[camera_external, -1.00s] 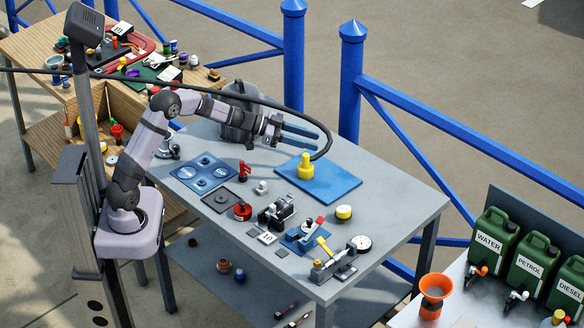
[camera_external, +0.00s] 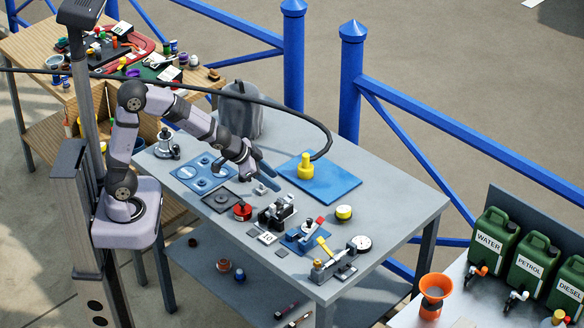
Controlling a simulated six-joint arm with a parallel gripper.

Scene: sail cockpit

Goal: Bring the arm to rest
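My arm is bent over the left part of the grey table (camera_external: 385,205), with its elbow raised. My gripper (camera_external: 264,172) points down and to the right, above the table between the blue plate with round recesses (camera_external: 203,172) and the blue mat (camera_external: 335,188). One blue-grey finger shows clearly; the other is hard to make out, so I cannot tell how far apart they are. I see nothing held. A small pale part (camera_external: 262,188) lies just below the fingers.
A grey pot (camera_external: 241,108) stands behind my gripper. A yellow knobbed piece (camera_external: 306,168) is on the blue mat. A red round part (camera_external: 242,211), a black device (camera_external: 277,212) and a yellow-topped part (camera_external: 344,213) are nearer the front. The table's right end is clear.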

